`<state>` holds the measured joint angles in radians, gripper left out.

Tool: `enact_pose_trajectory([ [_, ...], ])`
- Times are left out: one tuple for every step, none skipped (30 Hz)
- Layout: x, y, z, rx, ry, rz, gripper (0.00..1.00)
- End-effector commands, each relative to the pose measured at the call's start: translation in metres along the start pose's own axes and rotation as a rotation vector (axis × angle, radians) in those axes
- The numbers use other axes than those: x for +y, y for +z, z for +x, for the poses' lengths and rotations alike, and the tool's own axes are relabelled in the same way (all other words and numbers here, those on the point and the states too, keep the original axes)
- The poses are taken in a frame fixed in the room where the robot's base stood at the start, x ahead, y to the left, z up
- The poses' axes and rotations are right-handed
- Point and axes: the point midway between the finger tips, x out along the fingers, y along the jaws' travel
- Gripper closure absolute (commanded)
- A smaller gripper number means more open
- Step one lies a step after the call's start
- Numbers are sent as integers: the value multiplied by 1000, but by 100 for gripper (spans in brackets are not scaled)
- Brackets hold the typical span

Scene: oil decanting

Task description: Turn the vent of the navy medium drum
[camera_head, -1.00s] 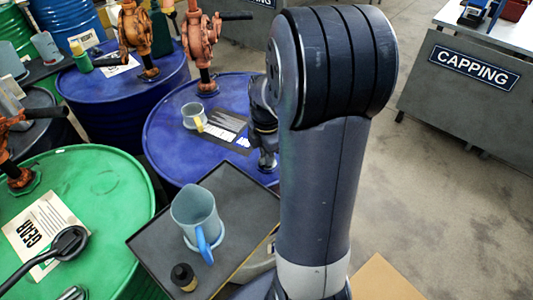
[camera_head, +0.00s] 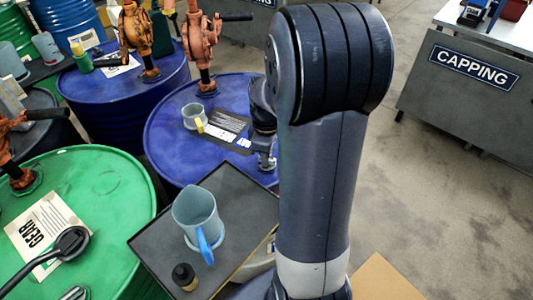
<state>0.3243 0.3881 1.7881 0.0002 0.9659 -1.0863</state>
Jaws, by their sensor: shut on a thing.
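The navy drum (camera_head: 170,150) stands in the middle, its blue lid partly covered by my arm. A label sheet (camera_head: 222,132) lies on the lid; its print is too small to read. My gripper (camera_head: 267,163) is low at the right part of this lid, shut on a small metal fitting that appears to be the vent. The fingers and most of the vent are hidden or too small to make out, so the vent's angle cannot be told.
An orange hand pump (camera_head: 200,42) rises from the lid's back, and a grey cup (camera_head: 193,117) stands near the label. A green drum (camera_head: 110,185) is left.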

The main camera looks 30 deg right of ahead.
Motion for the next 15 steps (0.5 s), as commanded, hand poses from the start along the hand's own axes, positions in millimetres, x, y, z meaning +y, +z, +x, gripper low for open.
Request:
enact_pose_trajectory([
  [1,0,-2,1,3,45,100],
  [1,0,-2,1,3,73,100],
  [1,0,-2,1,3,111,100],
  [1,0,-2,1,3,140,100],
  [1,0,-2,1,3,168,100],
  [1,0,-2,1,3,206,100],
  [1,0,-2,1,3,234,100],
  [1,0,-2,1,3,263,100],
  [1,0,-2,1,3,299,100],
  [1,0,-2,1,3,327,100],
  [1,0,-2,2,3,354,100],
  [2,0,-2,2,3,389,100],
  [2,0,-2,2,3,415,100],
  [2,0,-2,2,3,439,100],
  [2,0,-2,2,3,471,100],
])
